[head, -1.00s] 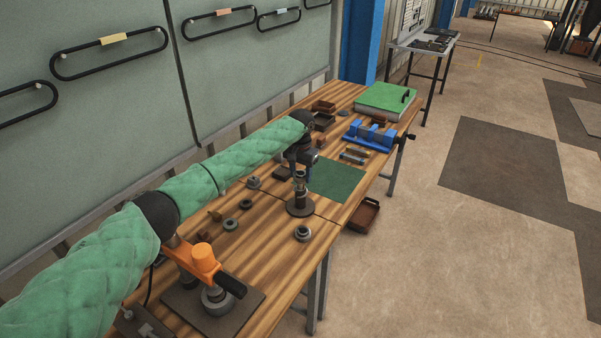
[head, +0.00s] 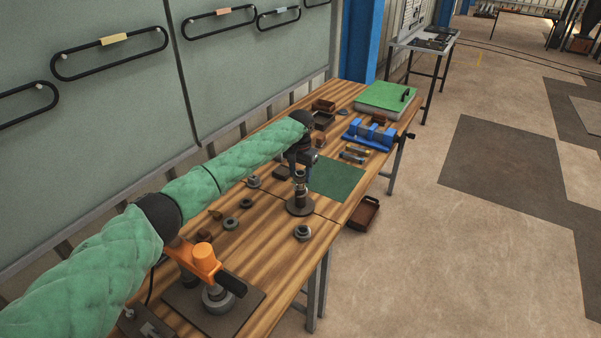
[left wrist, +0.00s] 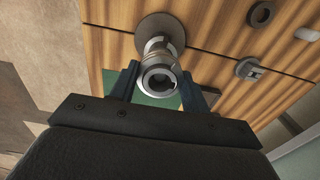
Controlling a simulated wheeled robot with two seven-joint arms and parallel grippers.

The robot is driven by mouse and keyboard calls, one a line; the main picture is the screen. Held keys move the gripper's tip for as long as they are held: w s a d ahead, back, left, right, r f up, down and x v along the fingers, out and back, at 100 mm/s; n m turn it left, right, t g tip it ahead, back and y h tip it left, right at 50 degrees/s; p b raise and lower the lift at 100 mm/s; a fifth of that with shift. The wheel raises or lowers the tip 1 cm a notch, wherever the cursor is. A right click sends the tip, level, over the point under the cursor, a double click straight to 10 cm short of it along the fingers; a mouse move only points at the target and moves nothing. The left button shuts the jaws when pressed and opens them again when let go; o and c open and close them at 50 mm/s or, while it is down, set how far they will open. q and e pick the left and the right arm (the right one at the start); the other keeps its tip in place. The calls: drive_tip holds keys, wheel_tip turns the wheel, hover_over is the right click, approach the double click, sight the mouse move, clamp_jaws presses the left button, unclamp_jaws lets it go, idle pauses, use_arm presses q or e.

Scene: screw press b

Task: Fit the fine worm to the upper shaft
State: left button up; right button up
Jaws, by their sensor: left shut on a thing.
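My right gripper is out of view.
An orange-armed device (head: 203,258) stands on a dark plate at the near end. Several small round parts, such as one ring (head: 303,232), lie nearby. A green mat (head: 338,180), a blue vise (head: 370,134) and a green-topped box (head: 385,97) are farther along the bench.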

use_arm(q)
drive_tip(key=shift+f, duration=0.25)
drive_tip(key=shift+f, duration=0.7)
drive_tip(key=shift+f, duration=0.45)
drive_tip(key=o, duration=1.3)
